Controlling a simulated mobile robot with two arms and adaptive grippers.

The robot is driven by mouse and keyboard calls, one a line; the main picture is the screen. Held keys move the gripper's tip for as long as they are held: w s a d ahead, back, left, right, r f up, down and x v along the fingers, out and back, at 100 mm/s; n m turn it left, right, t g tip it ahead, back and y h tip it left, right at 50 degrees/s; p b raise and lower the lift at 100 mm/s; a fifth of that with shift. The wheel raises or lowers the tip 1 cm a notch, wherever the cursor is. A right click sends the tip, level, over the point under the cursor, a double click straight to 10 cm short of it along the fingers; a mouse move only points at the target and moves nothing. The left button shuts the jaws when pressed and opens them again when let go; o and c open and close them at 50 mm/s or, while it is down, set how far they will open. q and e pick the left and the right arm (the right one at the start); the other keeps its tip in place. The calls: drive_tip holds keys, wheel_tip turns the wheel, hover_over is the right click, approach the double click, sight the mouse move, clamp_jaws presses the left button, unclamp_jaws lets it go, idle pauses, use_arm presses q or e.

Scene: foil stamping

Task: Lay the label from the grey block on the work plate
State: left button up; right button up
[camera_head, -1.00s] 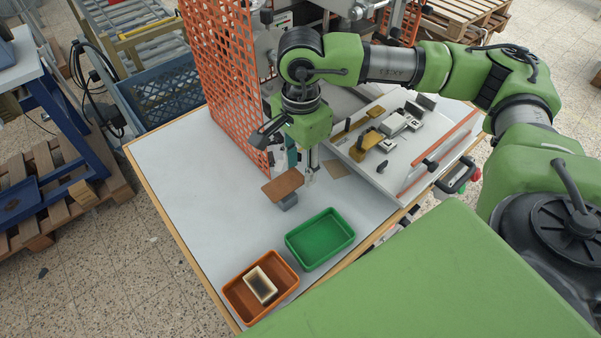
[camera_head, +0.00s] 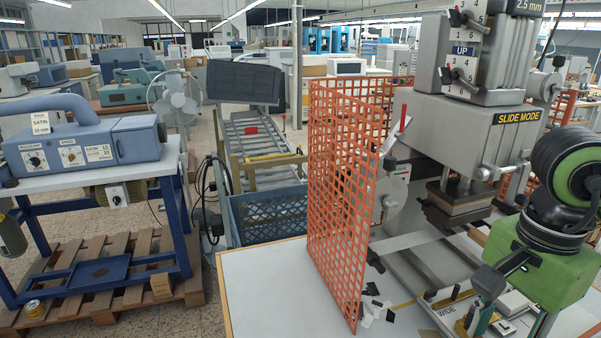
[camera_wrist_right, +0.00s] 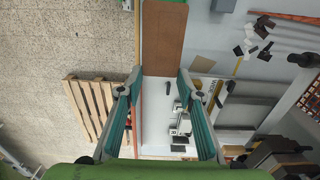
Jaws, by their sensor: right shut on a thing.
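The brown rectangular label (camera_wrist_right: 163,35) is in the right wrist view, between the fingertips of my right gripper (camera_wrist_right: 160,76). The gripper is shut on its near end, and the rest sticks out ahead, up to the top edge of the view. In the head view my right wrist comes in at the right edge, with the fingers at the bottom and their tips cut off. The grey block is not visible now. My left gripper is not in view.
The stamping press (camera_head: 470,130) stands at the right, its head above the slide. An orange mesh guard (camera_head: 345,200) rises beside it. Dark and white scraps (camera_head: 375,312) lie near the guard's foot. The white table (camera_head: 270,290) is clear left of the guard.

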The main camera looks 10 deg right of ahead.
drive_tip(key=w+a+f+n, duration=0.2)
drive_tip(key=w+a+n, duration=0.1)
drive_tip(key=a+n, duration=0.1)
drive_tip(key=w+a+f+n, duration=0.3)
drive_tip(key=a+n, duration=0.1)
drive_tip(key=n, duration=0.2)
drive_tip(key=w+a+f+n, duration=0.3)
drive_tip(key=a+n, duration=0.1)
drive_tip(key=n, duration=0.1)
drive_tip(key=shift+w+a+f, duration=0.1)
drive_tip(key=shift+w+f, duration=0.1)
drive_tip(key=shift+w, duration=0.05)
drive_tip(key=shift+w+a+f+n, duration=0.25)
drive_tip(key=shift+a+f+n, duration=0.1)
drive_tip(key=shift+a+n, duration=0.3)
drive_tip(key=shift+d, duration=0.15)
